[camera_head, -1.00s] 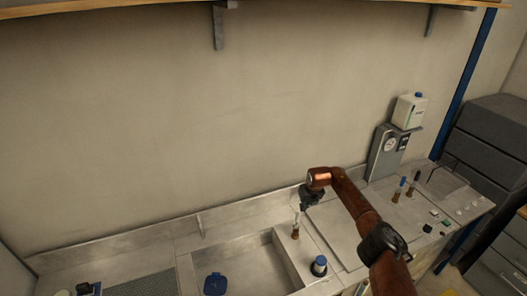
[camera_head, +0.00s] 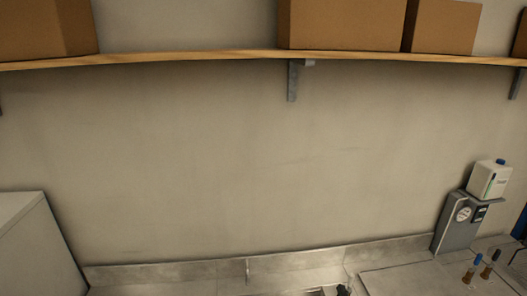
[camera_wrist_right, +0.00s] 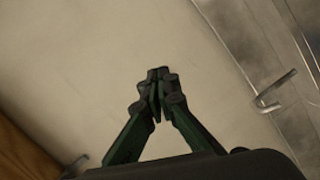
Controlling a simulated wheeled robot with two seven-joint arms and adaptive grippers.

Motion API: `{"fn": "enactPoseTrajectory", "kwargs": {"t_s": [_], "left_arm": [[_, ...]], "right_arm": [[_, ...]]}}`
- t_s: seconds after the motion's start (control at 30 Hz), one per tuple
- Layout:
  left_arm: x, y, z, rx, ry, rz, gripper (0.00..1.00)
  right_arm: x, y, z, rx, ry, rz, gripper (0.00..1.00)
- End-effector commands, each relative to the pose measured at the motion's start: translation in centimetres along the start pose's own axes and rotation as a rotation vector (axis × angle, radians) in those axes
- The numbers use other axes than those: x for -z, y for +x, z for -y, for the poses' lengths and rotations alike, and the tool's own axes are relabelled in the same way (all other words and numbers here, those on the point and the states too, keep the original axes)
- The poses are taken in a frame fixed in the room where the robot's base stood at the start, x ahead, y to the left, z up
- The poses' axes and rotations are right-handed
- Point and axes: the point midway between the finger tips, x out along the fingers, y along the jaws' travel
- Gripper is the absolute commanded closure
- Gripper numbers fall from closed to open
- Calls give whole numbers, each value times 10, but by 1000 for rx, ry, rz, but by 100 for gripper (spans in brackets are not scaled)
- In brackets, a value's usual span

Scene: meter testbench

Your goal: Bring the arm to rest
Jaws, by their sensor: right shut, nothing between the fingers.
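My right gripper (camera_wrist_right: 158,76) is shut and empty in the right wrist view, its green and black fingers meeting at the tips. Behind it in that view is a pale wall surface. In the head view only a small dark part of my right gripper (camera_head: 343,290) shows at the bottom edge, over the bench; the rest of the arm is outside the frame. My left gripper is not in view.
The bench (camera_head: 180,272) runs along the bottom of the head view. A grey gauge unit (camera_head: 457,225) carries a white canister (camera_head: 490,179) at the right. Two small probes (camera_head: 472,270) stand nearby. A shelf (camera_head: 190,59) with cardboard boxes (camera_head: 340,22) is above.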

Motion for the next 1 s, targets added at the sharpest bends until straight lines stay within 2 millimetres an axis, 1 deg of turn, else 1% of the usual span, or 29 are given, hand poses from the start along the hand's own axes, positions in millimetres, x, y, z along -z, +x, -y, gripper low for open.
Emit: {"fn": "enactPoseTrajectory", "kwargs": {"t_s": [0.03, 0.07, 0.1, 0.17, 0.2, 0.27, 0.3, 0.33, 0.4, 0.5, 0.6, 0.8, 1.0], "left_arm": [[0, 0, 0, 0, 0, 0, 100], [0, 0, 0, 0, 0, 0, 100], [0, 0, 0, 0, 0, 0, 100], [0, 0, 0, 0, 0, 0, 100], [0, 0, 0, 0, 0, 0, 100], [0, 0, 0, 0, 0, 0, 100], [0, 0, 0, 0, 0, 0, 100], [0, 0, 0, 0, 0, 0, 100], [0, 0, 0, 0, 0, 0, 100], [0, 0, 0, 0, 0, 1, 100], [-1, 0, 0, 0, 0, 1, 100], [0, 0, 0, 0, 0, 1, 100], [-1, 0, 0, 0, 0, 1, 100]], "right_arm": [[-30, -24, 9, 29, 106, 95, 100], [-47, -36, 14, 46, 163, 152, 100], [-68, -55, 23, 74, 235, 223, 100], [-97, -84, 38, 119, 337, 330, 100], [-114, -106, 49, 152, 401, 398, 100], [-135, -139, 66, 205, 492, 495, 100], [-146, -162, 77, 241, 545, 555, 100], [-153, -178, 84, 267, 582, 596, 100], [-163, -211, 100, 324, 651, 674, 100], [-171, -249, 115, 390, 721, 758, 100], [-173, -280, 126, 445, 775, 820, 100], [-172, -335, 142, 542, 856, 920, 100], [-166, -384, 152, 632, 918, 1002, 100]]}}
